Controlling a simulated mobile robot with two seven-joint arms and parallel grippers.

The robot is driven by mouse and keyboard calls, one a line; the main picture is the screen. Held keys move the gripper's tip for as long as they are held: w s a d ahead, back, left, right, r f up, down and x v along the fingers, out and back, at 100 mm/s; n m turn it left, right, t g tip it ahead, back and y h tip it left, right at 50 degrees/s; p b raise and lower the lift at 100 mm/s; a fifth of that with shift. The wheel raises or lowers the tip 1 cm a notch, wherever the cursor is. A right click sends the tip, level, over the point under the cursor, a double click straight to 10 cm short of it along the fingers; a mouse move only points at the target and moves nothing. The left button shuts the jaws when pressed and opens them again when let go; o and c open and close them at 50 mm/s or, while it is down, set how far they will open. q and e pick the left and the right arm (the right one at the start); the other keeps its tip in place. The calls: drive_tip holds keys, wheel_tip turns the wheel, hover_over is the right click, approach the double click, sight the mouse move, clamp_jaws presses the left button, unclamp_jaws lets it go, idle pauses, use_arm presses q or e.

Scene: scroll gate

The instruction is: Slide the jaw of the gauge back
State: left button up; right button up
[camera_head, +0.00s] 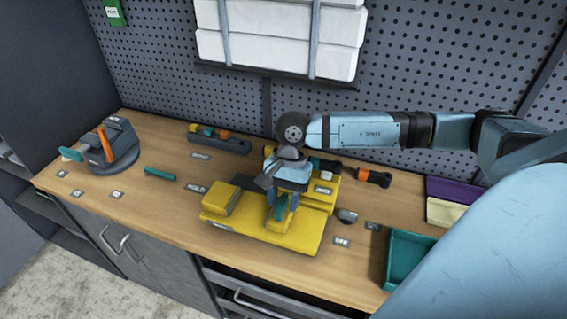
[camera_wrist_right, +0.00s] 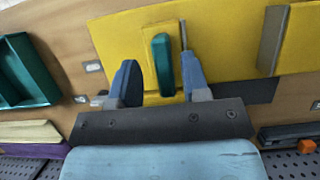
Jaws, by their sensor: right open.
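The gauge is a large yellow block (camera_head: 298,239) lying on the workbench, with a raised yellow block (camera_head: 221,201) at its left and another yellow part behind my gripper. A teal grip (camera_head: 280,212) stands on a small yellow plate at its middle, probably the jaw's handle. My right gripper (camera_head: 282,196) points down over it, open. In the right wrist view the teal grip (camera_wrist_right: 162,65) shows between the two blue fingers (camera_wrist_right: 160,80), with a gap on each side. My wrist hides part of the gauge's back. My left gripper is not in view.
A grey vise-like device (camera_head: 112,150) with an orange lever stands at the left. A teal tray (camera_head: 408,260) sits at the right front. A dark tool holder (camera_head: 220,141) lies by the pegboard. The bench between vise and gauge is mostly clear, with a small teal tool (camera_head: 160,173).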

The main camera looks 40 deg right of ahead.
drive_tip(key=b+v, duration=0.1)
drive_tip(key=v, duration=1.2)
drive_tip(key=shift+s+b, duration=0.15)
drive_tip(key=shift+b, duration=0.2)
